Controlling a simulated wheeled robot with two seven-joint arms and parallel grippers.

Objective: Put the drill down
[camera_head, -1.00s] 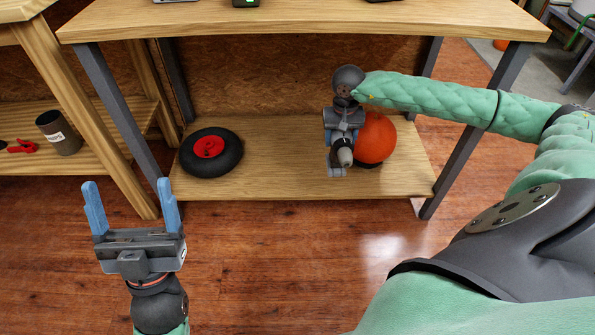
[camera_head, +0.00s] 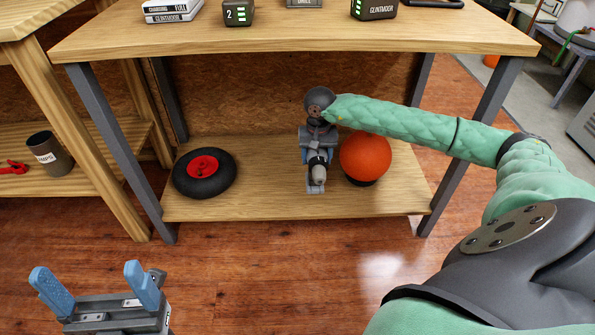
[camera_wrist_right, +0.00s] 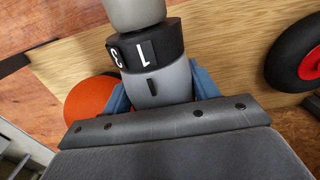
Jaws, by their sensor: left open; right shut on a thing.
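The drill (camera_head: 318,173) is grey with a black collar. It is in my right gripper (camera_head: 317,158), over the lower shelf (camera_head: 260,195) of the workbench, between a black wheel and an orange ball. In the right wrist view the drill (camera_wrist_right: 158,82) shows its collar with white marks, between the blue fingers of my right gripper (camera_wrist_right: 160,88), which is shut on it. Whether the drill touches the shelf I cannot tell; its lower part is hidden. My left gripper (camera_head: 95,284) is open and empty, low at the left above the floor.
The wheel with a red hub (camera_head: 205,174) lies left on the shelf. The orange ball (camera_head: 365,157) sits close right of the drill. The bench top (camera_head: 290,38) overhangs the shelf, with grey legs at the sides. Shelf space is clear between wheel and drill.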

